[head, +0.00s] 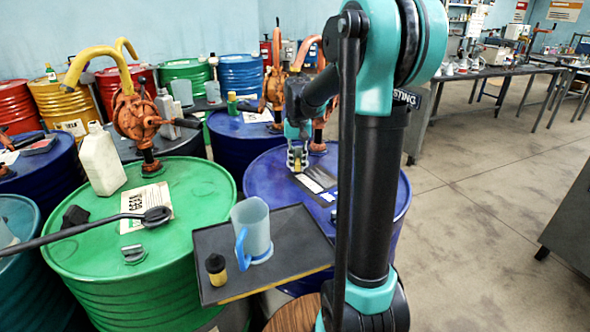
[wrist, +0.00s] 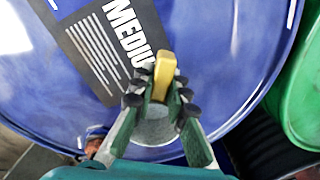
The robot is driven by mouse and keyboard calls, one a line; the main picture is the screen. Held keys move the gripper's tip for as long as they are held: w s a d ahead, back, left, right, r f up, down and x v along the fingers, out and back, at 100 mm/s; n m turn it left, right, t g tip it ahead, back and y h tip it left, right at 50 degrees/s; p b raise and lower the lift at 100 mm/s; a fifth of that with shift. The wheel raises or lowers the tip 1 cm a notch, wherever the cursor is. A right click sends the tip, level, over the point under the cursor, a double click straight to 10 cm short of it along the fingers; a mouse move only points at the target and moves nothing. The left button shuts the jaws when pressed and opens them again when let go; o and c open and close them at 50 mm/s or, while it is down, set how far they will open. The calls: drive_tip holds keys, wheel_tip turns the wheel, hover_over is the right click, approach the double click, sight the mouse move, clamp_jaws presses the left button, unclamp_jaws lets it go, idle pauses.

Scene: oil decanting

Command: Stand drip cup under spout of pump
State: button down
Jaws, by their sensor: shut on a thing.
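My gripper (head: 297,160) is low over the near blue drum (head: 262,185). In the wrist view my gripper (wrist: 160,95) is shut on the yellow part (wrist: 163,72) of what looks like the drip cup; a grey round part (wrist: 152,127) shows between the fingers. I cannot tell whether it touches the drum top. An orange-red pump (head: 318,146) stands on this drum, just right of my gripper, partly hidden by my arm. Another pump (head: 137,118) with a yellow spout (head: 98,52) stands on the green drum (head: 205,190). Which pump is meant is not clear.
A dark tray (head: 295,262) holds a clear jug (head: 254,222) with a blue handle and a small black-and-yellow bottle (head: 216,268). A white canister (head: 100,160) and a black ladle-like tool (head: 155,215) are on the green drum. A label (wrist: 105,50) lies on the blue drum.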

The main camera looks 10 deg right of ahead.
drive_tip(key=shift+w+a, duration=0.2)
drive_tip(key=shift+w, duration=0.7)
drive_tip(key=shift+w+a+f, duration=0.1)
drive_tip(key=shift+w+f, duration=0.1)
drive_tip(key=shift+w, duration=0.05)
drive_tip(key=shift+f, duration=1.55)
drive_tip(key=shift+f, duration=0.15)
drive_tip(key=c, duration=1.5)
unclamp_jaws()
wheel_tip(320, 180, up, 12)
drive_tip(key=shift+r, duration=0.2)
